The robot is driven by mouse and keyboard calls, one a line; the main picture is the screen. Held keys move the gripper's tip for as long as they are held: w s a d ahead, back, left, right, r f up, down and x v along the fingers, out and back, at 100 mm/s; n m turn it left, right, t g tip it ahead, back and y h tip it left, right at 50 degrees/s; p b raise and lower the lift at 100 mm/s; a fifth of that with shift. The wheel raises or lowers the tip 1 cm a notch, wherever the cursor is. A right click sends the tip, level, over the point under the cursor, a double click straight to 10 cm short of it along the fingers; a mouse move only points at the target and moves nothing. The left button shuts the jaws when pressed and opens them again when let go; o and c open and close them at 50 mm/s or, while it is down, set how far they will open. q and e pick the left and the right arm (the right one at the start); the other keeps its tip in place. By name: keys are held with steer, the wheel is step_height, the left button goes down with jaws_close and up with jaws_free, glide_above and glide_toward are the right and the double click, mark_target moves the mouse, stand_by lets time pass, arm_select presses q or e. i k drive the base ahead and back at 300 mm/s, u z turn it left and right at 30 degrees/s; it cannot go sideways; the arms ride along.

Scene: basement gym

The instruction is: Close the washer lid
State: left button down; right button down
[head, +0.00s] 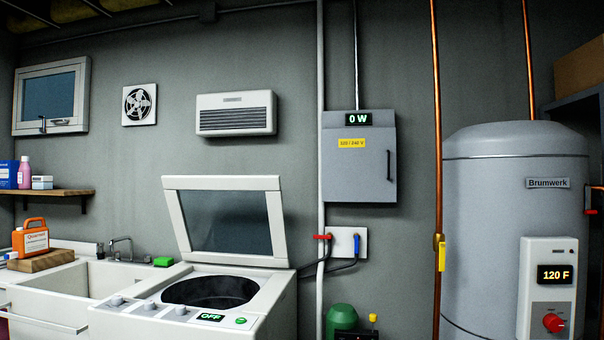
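The washer (262,328) stands at the bottom centre-left, a white top-loader. Its lid (228,260) is raised and leans back a little past upright toward the wall; it has a white frame and a dark glass pane. The round dark drum opening (210,291) is uncovered. Knobs, a small display reading OFF and a green button sit along the front of the washer top. Neither of my grippers can be made out in this view, and nothing touches the lid.
A sink (65,282) adjoins the washer on the left, with a faucet (120,247) and a green sponge (163,262). Hoses and a wall valve box (347,243) are right of the lid. A green tank (341,318) stands right of the washer. The space above the drum is clear.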

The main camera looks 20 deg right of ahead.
mark_target(271, 184)
steer(key=z, duration=0.7)
steer(key=i, duration=0.7)
steer(key=z, duration=0.55)
steer(key=i, duration=0.8)
steer(key=u, duration=0.95)
steer(key=i, duration=0.5)
steer(key=u, duration=0.6)
